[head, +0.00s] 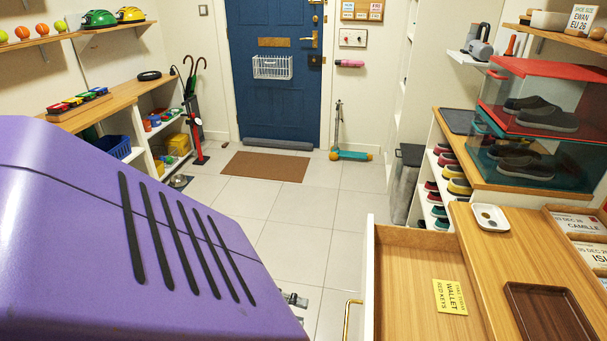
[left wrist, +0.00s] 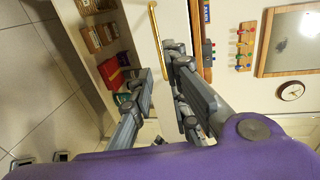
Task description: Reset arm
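My left arm fills the lower left of the head view as a large purple link. A small grey part of my left gripper (head: 295,299) shows past its edge, left of the open drawer (head: 402,285). The left wrist view shows the two grey fingers of this gripper (left wrist: 161,66) with a gap between their tips and nothing held. The drawer's gold handle (head: 347,320) appears just beyond the fingertips in the wrist view (left wrist: 155,28); in the head view a gap separates it from the gripper. My right gripper is not in view.
The drawer holds a yellow note (head: 450,297). Beside it, the wooden top carries a brown tray (head: 548,312) and a white dish (head: 490,217). Shoe shelves (head: 440,185) stand at right, a shelf unit at left. The tiled floor (head: 300,205) toward the blue door (head: 275,100) is mostly clear.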

